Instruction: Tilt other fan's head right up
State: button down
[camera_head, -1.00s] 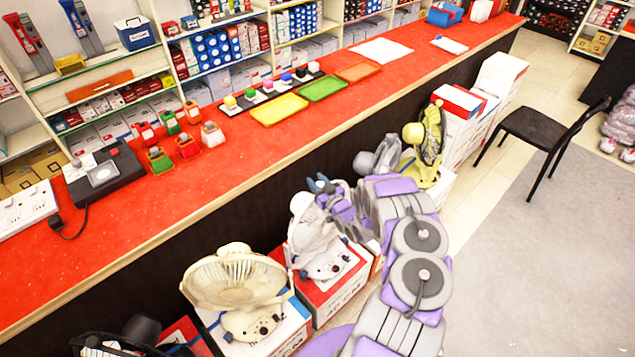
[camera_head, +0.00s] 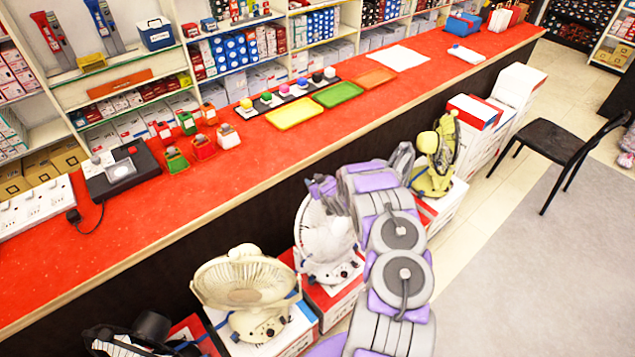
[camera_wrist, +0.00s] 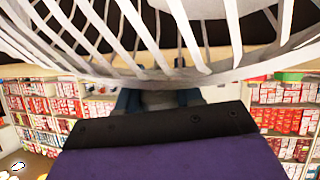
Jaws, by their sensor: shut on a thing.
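A white fan (camera_head: 325,245) stands on a red and white box beside the counter, its round cage facing outward and tilted up. My gripper (camera_head: 318,190) is at the top edge of this fan's head, partly hidden behind my arm. In the wrist view the white cage bars (camera_wrist: 190,40) fill the top of the picture. My gripper there (camera_wrist: 165,100) is shut on the fan's head, with its fingertips partly hidden beneath the cage. A cream fan (camera_head: 245,282) stands on a box to the left, its cage facing upward.
A yellow fan (camera_head: 437,160) and a partly hidden grey fan (camera_head: 400,160) stand farther back. A black fan (camera_head: 120,342) is at the lower left. The red counter (camera_head: 270,165) runs alongside, carrying small items. A black chair (camera_head: 555,145) stands right; the grey floor is open.

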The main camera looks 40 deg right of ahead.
jog(key=shift+w, duration=0.35)
jog(key=shift+f, duration=0.1)
jog(key=c, duration=0.7)
grip_release()
jog(key=shift+d, duration=0.2)
jog(key=shift+c, duration=0.2)
jog(key=shift+f, duration=0.1)
jog(key=shift+a, duration=0.3)
